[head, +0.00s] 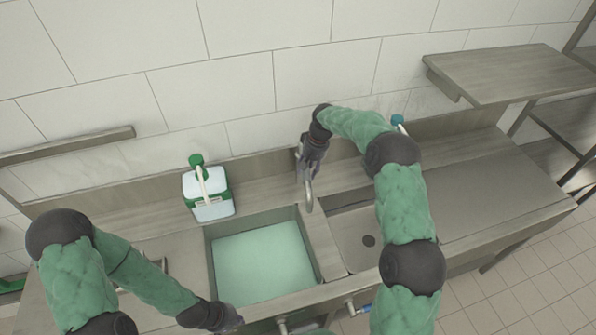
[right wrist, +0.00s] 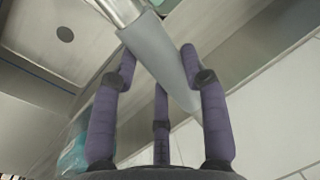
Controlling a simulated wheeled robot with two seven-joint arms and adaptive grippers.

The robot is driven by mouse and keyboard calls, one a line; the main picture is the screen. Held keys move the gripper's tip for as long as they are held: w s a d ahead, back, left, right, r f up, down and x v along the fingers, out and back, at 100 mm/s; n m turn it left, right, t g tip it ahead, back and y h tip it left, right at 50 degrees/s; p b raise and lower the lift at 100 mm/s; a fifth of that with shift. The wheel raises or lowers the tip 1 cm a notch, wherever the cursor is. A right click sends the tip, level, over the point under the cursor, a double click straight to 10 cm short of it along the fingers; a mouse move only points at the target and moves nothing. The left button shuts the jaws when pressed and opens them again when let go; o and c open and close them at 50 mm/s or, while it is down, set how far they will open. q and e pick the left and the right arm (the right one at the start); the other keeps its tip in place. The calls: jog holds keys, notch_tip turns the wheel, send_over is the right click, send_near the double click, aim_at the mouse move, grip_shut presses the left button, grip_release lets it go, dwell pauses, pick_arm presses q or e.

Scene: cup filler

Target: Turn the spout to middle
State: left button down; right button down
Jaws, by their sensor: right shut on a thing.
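The grey metal spout (head: 308,192) stands at the back of the sink, with its end near the divider between the two basins. My right gripper (head: 304,160) is at the spout from behind and above. In the right wrist view, my right gripper (right wrist: 160,62) has its dark fingers shut on the tapered grey spout (right wrist: 160,58), which runs slantwise between them. The spout's base is partly hidden by the gripper in the head view. My left gripper (head: 222,318) hangs low at the front edge of the left basin, apart from the spout; its finger opening is unclear.
The left basin (head: 209,262) holds pale green water. The right basin (head: 350,230) is empty, with a dark drain. A white and green canister (head: 207,195) stands on the back ledge, left of the spout.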

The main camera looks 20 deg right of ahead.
pick_arm(q)
jog(key=shift+f+b, duration=0.3)
jog(key=shift+f, duration=0.1)
pick_arm(e)
jog(key=shift+d+n, duration=1.1)
jog(key=shift+d, duration=0.35)
jog(key=c, duration=0.6)
grip_release()
jog(key=shift+c, duration=0.2)
notch_tip(320, 180, up, 12)
jog(key=d, duration=0.2)
jog(key=shift+d, duration=0.15)
pick_arm(q)
jog(key=shift+s, duration=0.1)
pick_arm(e)
jog(key=shift+s+f, duration=0.1)
jog(key=shift+f, duration=0.15)
